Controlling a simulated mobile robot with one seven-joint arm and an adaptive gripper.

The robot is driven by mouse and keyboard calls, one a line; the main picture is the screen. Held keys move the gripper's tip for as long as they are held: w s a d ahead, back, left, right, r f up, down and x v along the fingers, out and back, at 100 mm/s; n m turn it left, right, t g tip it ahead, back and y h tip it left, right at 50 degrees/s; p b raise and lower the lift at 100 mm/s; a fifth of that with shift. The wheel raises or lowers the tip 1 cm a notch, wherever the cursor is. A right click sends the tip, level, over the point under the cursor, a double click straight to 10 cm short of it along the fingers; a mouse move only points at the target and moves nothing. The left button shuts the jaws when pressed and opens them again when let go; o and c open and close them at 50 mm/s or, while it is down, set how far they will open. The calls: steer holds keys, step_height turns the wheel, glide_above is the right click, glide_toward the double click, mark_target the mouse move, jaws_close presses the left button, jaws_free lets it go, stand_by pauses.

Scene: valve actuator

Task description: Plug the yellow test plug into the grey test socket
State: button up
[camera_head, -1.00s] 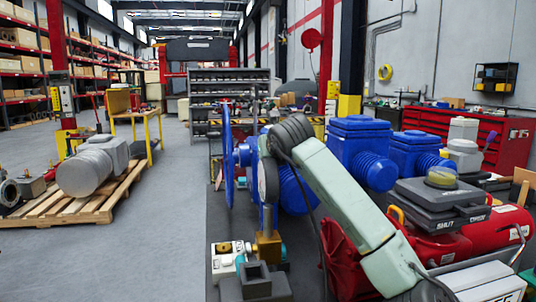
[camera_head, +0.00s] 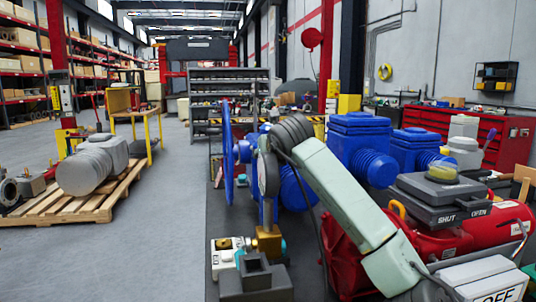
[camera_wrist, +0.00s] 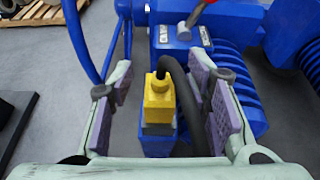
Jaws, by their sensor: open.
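The yellow test plug (camera_wrist: 158,98) is upright in the wrist view, with a thick black cable curving from it. It sits on top of a blue block (camera_wrist: 157,145); whether it is fixed there I cannot tell. My gripper (camera_wrist: 163,92) is open, its purple-padded fingers standing left and right of the plug. A gap shows on the left; the cable fills much of the right side. I see no clear contact. A dark grey block with a square opening (camera_head: 256,283), possibly the grey test socket, stands low in the head view. In that view my gripper is not clearly visible.
A blue handwheel (camera_head: 227,150) and blue valve actuators (camera_head: 360,140) stand close around my arm. Red equipment and a grey SHUT/OPEN unit (camera_head: 445,205) are at right. A wooden pallet (camera_head: 100,208) holds a grey motor at left; the floor between is free.

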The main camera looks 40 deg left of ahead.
step_height(320, 180, up, 10)
stand_by(0.6)
steer(key=shift+f, duration=0.1)
stand_by(0.4)
